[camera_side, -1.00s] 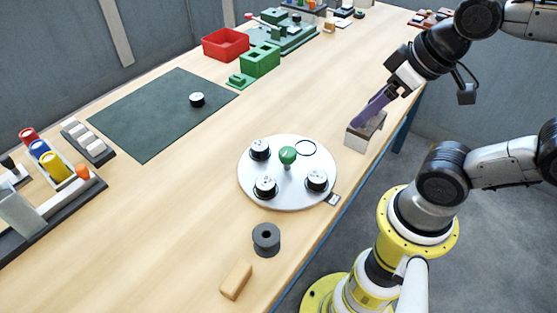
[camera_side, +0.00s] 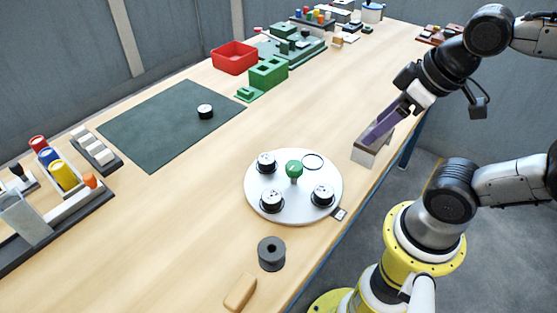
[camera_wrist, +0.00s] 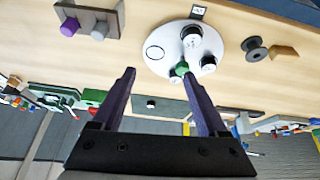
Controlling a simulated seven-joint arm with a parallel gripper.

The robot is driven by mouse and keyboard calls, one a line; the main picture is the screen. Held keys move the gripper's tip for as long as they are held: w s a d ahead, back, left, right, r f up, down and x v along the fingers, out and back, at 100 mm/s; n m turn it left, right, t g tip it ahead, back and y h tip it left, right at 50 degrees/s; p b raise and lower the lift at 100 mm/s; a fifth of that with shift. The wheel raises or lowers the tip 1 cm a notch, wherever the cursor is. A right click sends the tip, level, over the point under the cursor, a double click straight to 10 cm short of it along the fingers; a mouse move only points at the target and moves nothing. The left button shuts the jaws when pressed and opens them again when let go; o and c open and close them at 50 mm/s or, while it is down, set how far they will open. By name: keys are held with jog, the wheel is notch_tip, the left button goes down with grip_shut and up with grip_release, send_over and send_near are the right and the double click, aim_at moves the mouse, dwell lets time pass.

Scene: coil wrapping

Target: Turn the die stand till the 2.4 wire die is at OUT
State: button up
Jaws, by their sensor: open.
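The die stand (camera_side: 293,206) is a round white plate with a green knob (camera_side: 294,169) at its centre. Black dies with white tops stand on it: one at back left (camera_side: 266,162), one at front left (camera_side: 271,200) and one at right (camera_side: 323,194). A black ring outline (camera_side: 313,161) marks a bare spot. Die markings are too small to read. My gripper (camera_wrist: 158,74), with purple fingers, is open and empty, away from the plate to its right in the side view.
A grey block (camera_side: 370,153) stands beneath my fingers in the side view. A dark spool (camera_side: 271,254) and a tan block (camera_side: 240,292) lie in front of the stand. A green mat (camera_side: 160,130) holds one black die-like piece (camera_side: 205,111).

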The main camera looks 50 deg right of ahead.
notch_tip(320, 180, up, 3)
jog(key=w+n, duration=0.2)
jog(key=n+g, duration=0.5)
jog(key=n, duration=0.1)
send_over(294, 165)
notch_tip(294, 165, down, 2)
notch_tip(294, 165, down, 13)
jog(key=shift+f, duration=0.15)
grip_shut()
dwell(1.0)
